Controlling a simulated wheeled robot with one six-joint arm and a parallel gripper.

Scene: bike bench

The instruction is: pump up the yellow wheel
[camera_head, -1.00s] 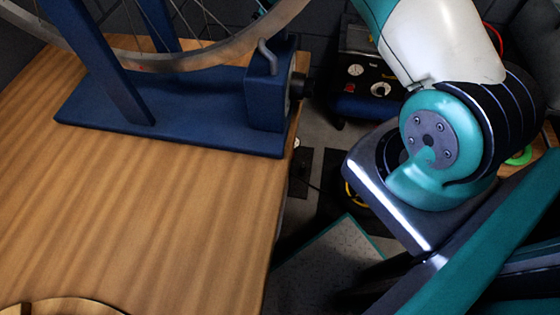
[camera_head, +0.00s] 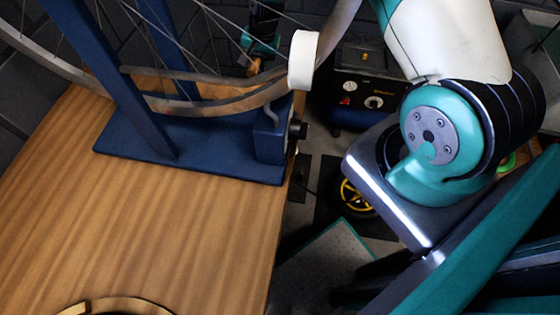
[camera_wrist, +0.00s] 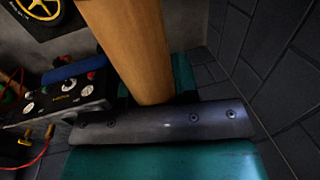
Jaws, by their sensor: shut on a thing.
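The yellow wheel (camera_head: 355,196) is small, with yellow spokes and a dark tyre. It lies flat on a dark square on the floor right of the bench, partly hidden by my arm; it also shows at the top left of the wrist view (camera_wrist: 40,8). The compressor (camera_head: 365,90) has a black gauge panel and a blue tank; its panel is at the left of the wrist view (camera_wrist: 62,98). My gripper (camera_wrist: 155,108) is shut on a wooden handle (camera_wrist: 130,45), apart from the wheel and compressor. The handle's far end is outside the wrist view.
A wooden bench (camera_head: 180,235) fills the left, with a blue stand (camera_head: 190,158) holding a large bicycle wheel (camera_head: 235,103). A white cylinder (camera_head: 303,60) shows by its rim; whether it joins the handle is unclear. A grey plate (camera_head: 330,260) lies on the floor. Brick walls stand behind.

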